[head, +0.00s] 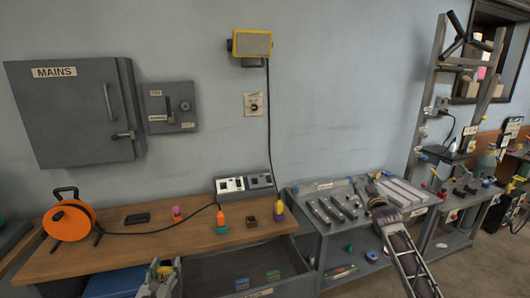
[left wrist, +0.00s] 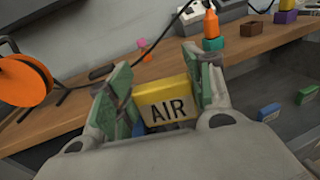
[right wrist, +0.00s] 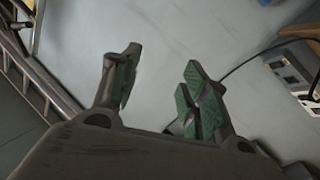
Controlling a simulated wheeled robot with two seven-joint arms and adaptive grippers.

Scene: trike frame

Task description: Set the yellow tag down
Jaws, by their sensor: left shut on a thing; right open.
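The yellow tag (left wrist: 167,101) carries the word AIR and sits between the green-padded fingers of my left gripper (left wrist: 158,82) in the left wrist view. The fingers are shut on it. In the head view my left gripper (head: 160,276) is at the bottom, in front of the wooden bench's front edge; the tag is hard to make out there. My right gripper (right wrist: 157,88) is open and empty in the right wrist view. In the head view it (head: 377,188) is over the grey workbench at the right.
The wooden bench (head: 140,243) holds an orange cable reel (head: 69,221), a dark flat item (head: 137,218), an orange-topped bottle (head: 221,219), a brown block (head: 251,221) and a purple-based item (head: 279,212). An open drawer (head: 220,270) below holds blue and green blocks. The grey workbench (head: 318,226) carries bars.

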